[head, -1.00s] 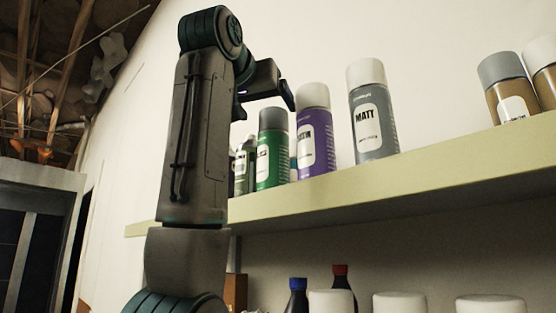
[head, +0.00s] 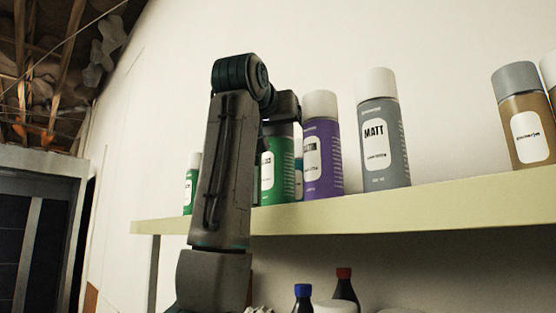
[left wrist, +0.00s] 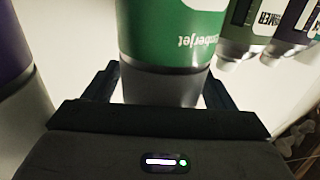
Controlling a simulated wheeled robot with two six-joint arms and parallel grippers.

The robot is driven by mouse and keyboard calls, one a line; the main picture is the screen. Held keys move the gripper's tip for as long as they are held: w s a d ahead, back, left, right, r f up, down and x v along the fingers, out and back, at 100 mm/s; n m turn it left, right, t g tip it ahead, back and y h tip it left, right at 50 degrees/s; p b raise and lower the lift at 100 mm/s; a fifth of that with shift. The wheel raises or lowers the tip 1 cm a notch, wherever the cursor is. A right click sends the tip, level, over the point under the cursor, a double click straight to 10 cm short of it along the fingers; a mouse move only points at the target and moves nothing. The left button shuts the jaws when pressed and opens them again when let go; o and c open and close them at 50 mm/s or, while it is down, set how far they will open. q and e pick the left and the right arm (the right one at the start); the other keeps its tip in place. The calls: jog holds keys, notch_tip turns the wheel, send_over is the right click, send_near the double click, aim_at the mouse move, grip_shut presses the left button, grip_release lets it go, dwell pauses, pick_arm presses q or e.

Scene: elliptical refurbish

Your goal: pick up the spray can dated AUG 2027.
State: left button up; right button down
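A green spray can with a grey cap (head: 275,170) stands on the shelf, partly hidden by my left arm. In the left wrist view the green can (left wrist: 165,32) appears upside down. My left gripper (left wrist: 162,78) has its fingers apart on either side of the grey cap, close to it; contact is unclear. A purple can (head: 321,150) and a grey MATT can (head: 382,130) stand to the right. No date is readable on any can. My right gripper is not in view.
Another green can (head: 191,185) stands left of my arm, and brown cans (head: 527,125) stand at the far right of the shelf (head: 420,215). Two cans, one labelled PRIMER (left wrist: 245,25), are near the right finger. Bottles with blue (head: 302,291) and red caps are below.

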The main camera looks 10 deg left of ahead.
pick_arm(q)
jog(key=c, duration=0.3)
jog(key=shift+w, duration=0.1)
jog(key=c, duration=1.1)
jog(key=shift+c, duration=0.7)
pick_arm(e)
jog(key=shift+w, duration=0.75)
pick_arm(q)
jog(key=shift+r, duration=0.15)
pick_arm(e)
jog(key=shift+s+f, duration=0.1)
